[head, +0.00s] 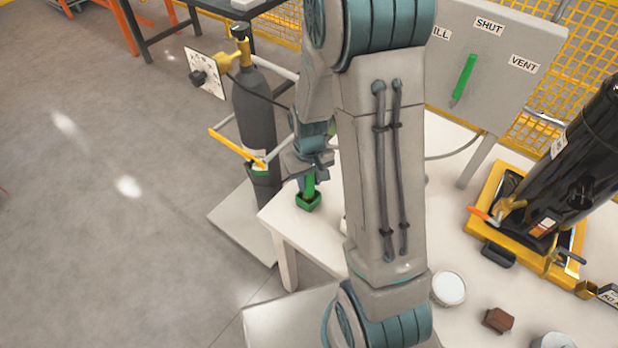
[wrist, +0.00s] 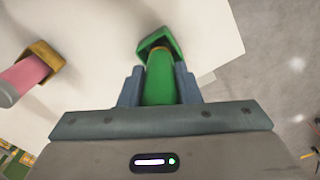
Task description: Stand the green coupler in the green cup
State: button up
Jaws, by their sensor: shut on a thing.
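The green coupler (wrist: 160,82) is a green cylinder between the two fingers of my gripper (wrist: 159,88) in the wrist view. In the head view my gripper (head: 311,172) is shut on the coupler (head: 309,185), which hangs about upright. The green cup (head: 308,203) is square and stands near the left corner of the white table. The coupler's lower end meets the cup's mouth; I cannot tell how deep it sits. In the wrist view the cup's rim (wrist: 152,39) shows around the coupler's far end.
A pink cylinder (wrist: 27,78) stands in a tan cup (wrist: 45,56) left of the green cup. A dark gas bottle (head: 255,110) with a yellow lever (head: 235,147) stands beyond the table's left edge. A white round dish (head: 448,288) and a brown block (head: 497,320) lie on the table.

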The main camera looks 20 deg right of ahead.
jog(key=shift+f+b, duration=0.5)
jog(key=shift+f, duration=0.1)
dwell(0.3)
jog(key=o, duration=1.2)
jog(key=shift+r, duration=0.15)
notch_tip(320, 180, up, 14)
jog(key=shift+f, duration=0.2)
jog(key=s+r+t, duration=0.1)
jog(key=s+r, duration=0.1)
jog(key=s, duration=0.2)
jog(key=s+r+m+t, duration=0.1)
jog(key=s+r, duration=0.1)
jog(key=s, duration=0.3)
jog(key=s+r, duration=0.3)
jog(key=s, duration=0.1)
jog(key=shift+s+r+m+t, duration=0.1)
jog(key=shift+s+m+t, duration=0.1)
jog(key=shift+m+t, duration=0.15)
